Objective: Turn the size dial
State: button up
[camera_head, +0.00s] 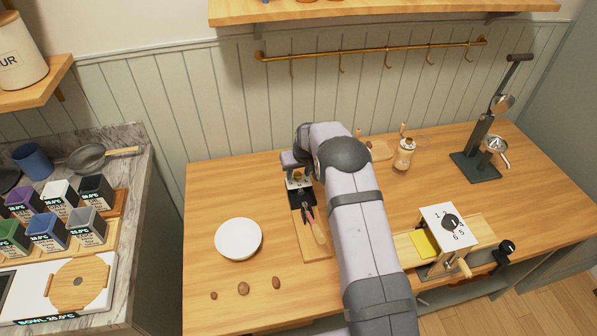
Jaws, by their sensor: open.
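The size dial (450,222) is a round black knob on a white plate (437,214) marked with numbers, among them 1, 2, 5 and 6. The plate tops a small wood-and-metal device at the right of the table, with a yellow pad (424,243) at its left side. My gripper (307,212) is left of the dial and well apart from it, over a narrow wooden board (312,246). It appears open and is partly hidden by my arm. A wooden-handled tool (319,232) lies on the board just below it; I cannot tell if they touch.
A white bowl (238,239) and several nuts (243,288) are on the left of the table (205,190). A jar (404,154) and a lever press (484,150) stand behind. A dark knob (507,246) sits right of the device. A hook rail (370,50) spans the wall.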

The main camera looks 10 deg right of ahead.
grip_shut()
jog(key=m+b, duration=0.1)
jog(key=b, duration=0.1)
jog(key=m+h+b, duration=0.1)
jog(key=m+b, duration=0.1)
jog(key=m+h+b, duration=0.1)
jog(key=m+b, duration=0.1)
jog(key=shift+w+a+f, duration=0.1)
jog(key=shift+a+f, duration=0.15)
jog(key=shift+a, duration=0.1)
jog(key=m+h+b, duration=0.1)
jog(key=m+b, duration=0.1)
jog(key=shift+a+r+m+g, duration=0.1)
jog(key=shift+r+m+g, duration=0.05)
jog(key=shift+m+g, duration=0.25)
jog(key=shift+w+r+m+g+h+b, duration=0.15)
jog(key=shift+m+g+h+b, duration=0.2)
jog(key=shift+m, duration=0.85)
